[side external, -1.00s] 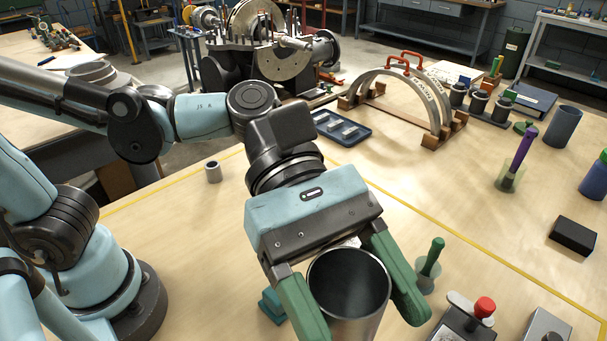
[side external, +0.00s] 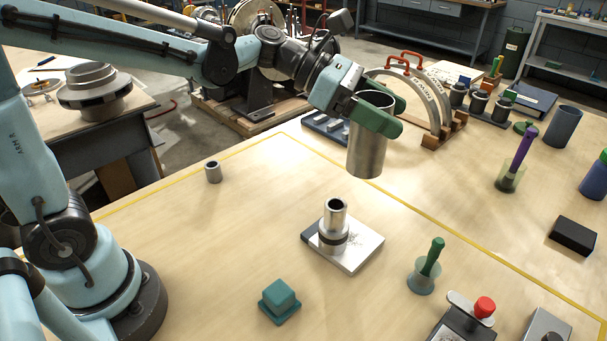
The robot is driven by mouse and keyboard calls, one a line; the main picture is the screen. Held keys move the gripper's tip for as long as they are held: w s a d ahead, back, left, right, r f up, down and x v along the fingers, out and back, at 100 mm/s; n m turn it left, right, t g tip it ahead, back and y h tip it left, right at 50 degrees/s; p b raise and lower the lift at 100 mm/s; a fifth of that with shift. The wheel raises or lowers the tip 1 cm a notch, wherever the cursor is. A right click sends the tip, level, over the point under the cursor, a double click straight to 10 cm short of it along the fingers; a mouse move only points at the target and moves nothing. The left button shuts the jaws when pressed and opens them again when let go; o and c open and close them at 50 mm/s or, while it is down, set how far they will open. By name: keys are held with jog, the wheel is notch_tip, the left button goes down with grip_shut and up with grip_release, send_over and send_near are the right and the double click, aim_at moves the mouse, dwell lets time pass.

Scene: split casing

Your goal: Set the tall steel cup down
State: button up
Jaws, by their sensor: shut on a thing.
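The tall steel cup (side external: 367,150) is a brushed metal cylinder with its open mouth up. It hangs nearly upright above the table, in front of the half-ring casing piece. My gripper (side external: 376,116) is shut on the cup near its rim, with green fingers on either side. The far finger is partly hidden behind the cup. The cup's base looks clear of the table; the exact height is hard to tell.
A steel bushing (side external: 335,222) stands on a light plate below the cup. A teal block (side external: 279,299), a green-handled brush (side external: 430,262) and a small grey ring (side external: 213,172) stand around. Table is clear at left-centre.

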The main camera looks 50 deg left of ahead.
aim_at(376, 100)
jog(key=w+a, duration=0.1)
jog(key=w+a+n+t, duration=0.1)
jog(key=a, duration=0.1)
jog(key=shift+w+a+y, duration=0.1)
jog(key=shift+y, duration=0.2)
jog(key=w+a+f, duration=0.3)
jog(key=a+f, duration=0.1)
jog(key=f, duration=0.4)
jog(key=w+a+f, duration=0.3)
jog(key=a+f, duration=0.2)
jog(key=f, duration=0.3)
jog(key=shift+w, duration=0.25)
jog(key=shift+f, duration=0.15)
jog(key=o, duration=1.4)
jog(key=shift+f, duration=0.1)
jog(key=shift+o, duration=0.2)
